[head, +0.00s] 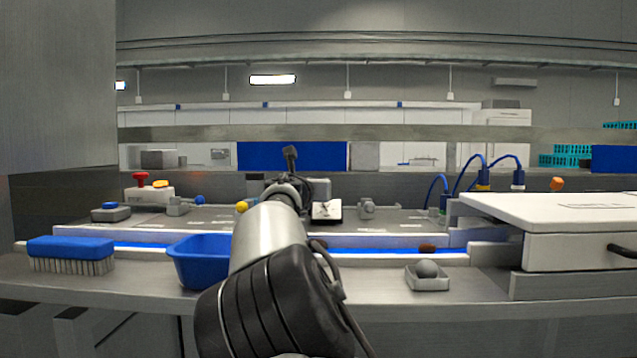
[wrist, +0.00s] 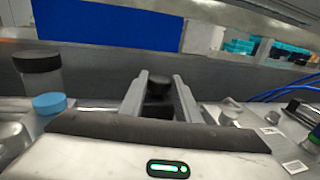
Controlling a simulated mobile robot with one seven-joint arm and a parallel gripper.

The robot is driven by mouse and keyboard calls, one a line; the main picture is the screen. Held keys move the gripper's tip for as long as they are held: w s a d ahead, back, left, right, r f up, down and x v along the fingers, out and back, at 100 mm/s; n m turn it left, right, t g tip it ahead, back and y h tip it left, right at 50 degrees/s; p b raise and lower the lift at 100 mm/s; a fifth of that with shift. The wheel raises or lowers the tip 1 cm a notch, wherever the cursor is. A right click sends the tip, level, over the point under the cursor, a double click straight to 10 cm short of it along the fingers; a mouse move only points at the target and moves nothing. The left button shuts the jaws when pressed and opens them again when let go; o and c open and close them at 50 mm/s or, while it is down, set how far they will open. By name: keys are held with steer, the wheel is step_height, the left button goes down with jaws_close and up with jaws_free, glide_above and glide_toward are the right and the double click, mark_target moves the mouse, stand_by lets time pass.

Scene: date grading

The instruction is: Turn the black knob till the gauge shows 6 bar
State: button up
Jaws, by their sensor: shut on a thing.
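In the wrist view the black knob (wrist: 158,88) stands between the two grey fingers of my gripper (wrist: 159,84), which is shut on it. The knob's lower part is hidden by the dark front edge of my gripper's body. In the head view my own arm covers the knob and my fingertips. I cannot make out a gauge dial or a needle in either view, so the pressure shown cannot be read.
A blue tub (head: 200,262) and a blue brush (head: 70,252) lie left of my arm. A small grey tray (head: 428,284) with a ball and a large white-lidded box (head: 560,213) are right. In the wrist view a black-capped jar (wrist: 40,75) stands left of my fingers.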

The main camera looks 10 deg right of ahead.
steer(key=m+h+p, duration=0.1)
steer(key=p, duration=0.1)
steer(key=r+m+g+h+p, duration=0.1)
steer(key=h+p, duration=0.1)
steer(key=shift+w+a+g+p, duration=0.15)
steer(key=shift+a+g+p, duration=0.15)
steer(key=shift+a+p, duration=0.1)
steer(key=m+g+h+p, duration=0.1)
steer(key=p, duration=0.5)
steer(key=m+g+h+p, duration=0.1)
steer(key=m+h+p, duration=0.1)
steer(key=p, duration=0.4)
steer(key=shift+w+a+r+g, duration=0.1)
steer(key=shift+w+g, duration=0.1)
steer(key=shift+g, duration=0.2)
steer(key=m+g+h+p, duration=0.1)
steer(key=p, duration=0.4)
steer(key=shift+w, duration=0.1)
steer(key=g+h+p, duration=0.1)
steer(key=p, duration=0.2)
steer(key=shift+a+f+m+p, duration=0.1)
steer(key=shift+f+m+p, duration=0.2)
steer(key=shift+f+m, duration=0.1)
steer(key=shift+f+p, duration=0.2)
steer(key=shift+p, duration=0.35)
steer(key=o, duration=1)
steer(key=shift+o, duration=0.2)
